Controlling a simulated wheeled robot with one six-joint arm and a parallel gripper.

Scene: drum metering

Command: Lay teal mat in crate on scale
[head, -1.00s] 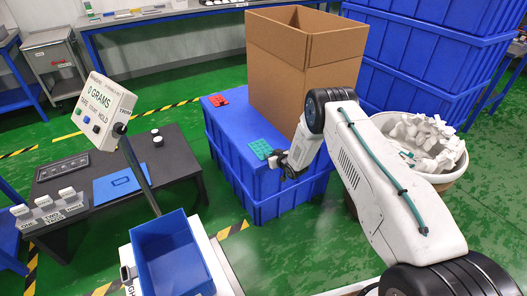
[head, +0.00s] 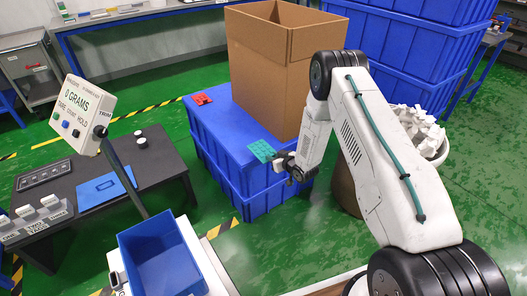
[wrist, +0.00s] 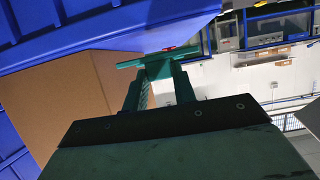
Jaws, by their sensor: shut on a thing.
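The teal mat (head: 261,149) is a small studded sheet, gripped at its right edge by my gripper (head: 278,159). In the head view it shows against the front right of the blue tote's lid; in the wrist view the mat (wrist: 150,61) shows nearly edge-on between my fingertips and looks slightly apart from the lid. The blue crate (head: 124,241) is open and looks empty. It stands on the scale (head: 206,262), at the bottom left, well away from my gripper. The scale's display (head: 84,104) reads 0 GRAMS.
A dark table (head: 163,157) with a blue sheet and weights stands left. The display post (head: 127,181) rises behind the crate. A white-filled bin (head: 446,150) is at right.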

